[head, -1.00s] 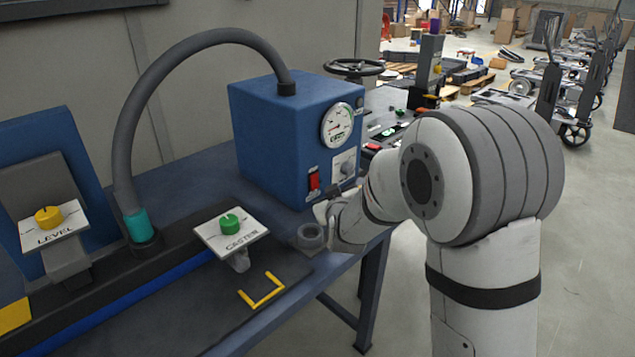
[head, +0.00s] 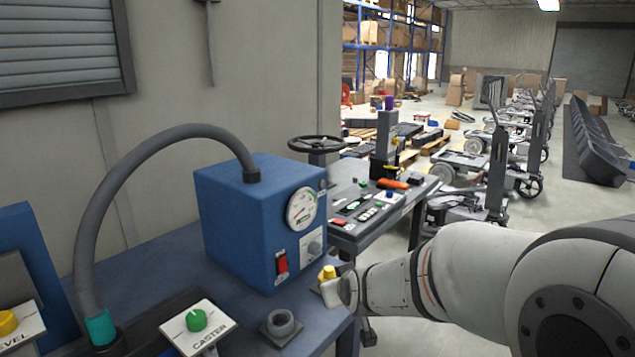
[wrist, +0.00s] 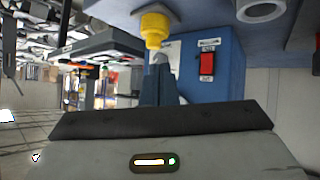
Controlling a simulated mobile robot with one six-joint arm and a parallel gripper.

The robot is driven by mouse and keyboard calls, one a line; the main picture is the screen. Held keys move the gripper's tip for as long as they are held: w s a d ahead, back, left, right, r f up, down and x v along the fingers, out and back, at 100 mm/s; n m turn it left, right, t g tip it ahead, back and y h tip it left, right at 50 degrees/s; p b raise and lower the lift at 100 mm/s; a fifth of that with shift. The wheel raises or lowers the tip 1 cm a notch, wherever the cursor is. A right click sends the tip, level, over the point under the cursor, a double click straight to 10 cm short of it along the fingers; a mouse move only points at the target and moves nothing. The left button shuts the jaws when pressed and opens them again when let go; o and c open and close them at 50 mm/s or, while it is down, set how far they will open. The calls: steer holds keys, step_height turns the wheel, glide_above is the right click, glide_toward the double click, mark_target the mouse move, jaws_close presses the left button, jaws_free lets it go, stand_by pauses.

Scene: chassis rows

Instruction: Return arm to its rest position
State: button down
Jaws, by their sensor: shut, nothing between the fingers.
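My gripper (head: 335,291) is in the head view, at the right front corner of the blue bench, in front of the blue box (head: 245,235). In the wrist view its fingers (wrist: 162,66) are together with nothing between them. A yellow knob (head: 327,272) shows just behind the gripper tip; in the wrist view the yellow knob (wrist: 154,27) stands just past the fingertips. I cannot tell whether they touch. My arm reaches in from the right.
The blue box carries a gauge (head: 303,208) and a red switch (head: 281,263). A grey hose (head: 130,170) arches to it. A green CASTER knob (head: 196,320) and a grey ring (head: 281,323) are on the bench. A second table (head: 400,200) stands behind.

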steer(key=s+d+r+m+g+p, duration=0.1)
steer(key=s+d+r+g+p, duration=0.1)
steer(key=s, duration=0.6)
steer(key=s+d+r+m+g+h+p, duration=0.1)
steer(key=s+d+r+m+g+p, duration=0.1)
steer(key=s+d, duration=0.3)
steer(key=s+d+r+m+g+h+p, duration=0.1)
steer(key=s+d+r+g+p, duration=0.1)
steer(key=s, duration=0.9)
steer(key=shift+s+d+r+g, duration=0.3)
steer(key=shift+d+r+g, duration=0.35)
steer(key=shift+d+g, duration=0.3)
